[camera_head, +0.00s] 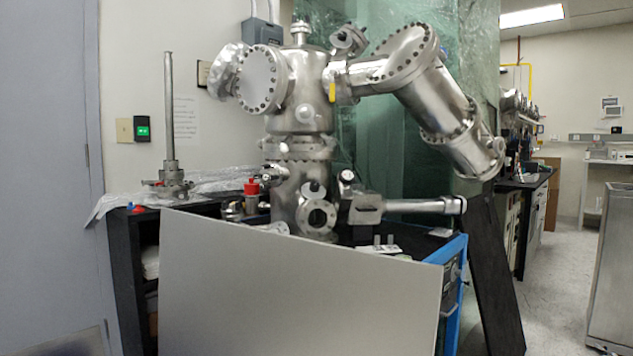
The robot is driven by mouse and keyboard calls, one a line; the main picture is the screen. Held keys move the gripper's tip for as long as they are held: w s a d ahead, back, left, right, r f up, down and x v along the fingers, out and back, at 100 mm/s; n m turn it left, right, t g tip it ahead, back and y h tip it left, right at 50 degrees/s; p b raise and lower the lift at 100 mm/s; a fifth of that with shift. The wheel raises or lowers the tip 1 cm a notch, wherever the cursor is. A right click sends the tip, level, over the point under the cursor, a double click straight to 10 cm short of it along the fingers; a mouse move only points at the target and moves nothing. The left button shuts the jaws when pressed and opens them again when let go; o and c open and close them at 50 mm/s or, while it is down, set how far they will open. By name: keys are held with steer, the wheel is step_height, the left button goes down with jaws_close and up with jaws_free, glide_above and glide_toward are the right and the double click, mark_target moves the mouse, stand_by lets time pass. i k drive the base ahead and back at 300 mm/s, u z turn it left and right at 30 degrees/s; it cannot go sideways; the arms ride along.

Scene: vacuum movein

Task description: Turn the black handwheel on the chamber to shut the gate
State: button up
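The steel vacuum chamber (293,190) stands upright on the bench in the middle of the view, with several bolted round flanges and a thick tube slanting down to the right. I cannot clearly make out the black handwheel. The gate's state is hidden. My gripper does not show in this view.
A large grey panel (290,290) stands in front of the bench and hides its lower part. A steel rod on a flange (170,130) stands at left. A horizontal steel tube (420,205) sticks out right. A black board (492,270) leans at right; open floor (555,290) lies beyond.

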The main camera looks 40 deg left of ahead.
mark_target(346, 176)
steer(key=k, duration=0.15)
steer(key=u, duration=1)
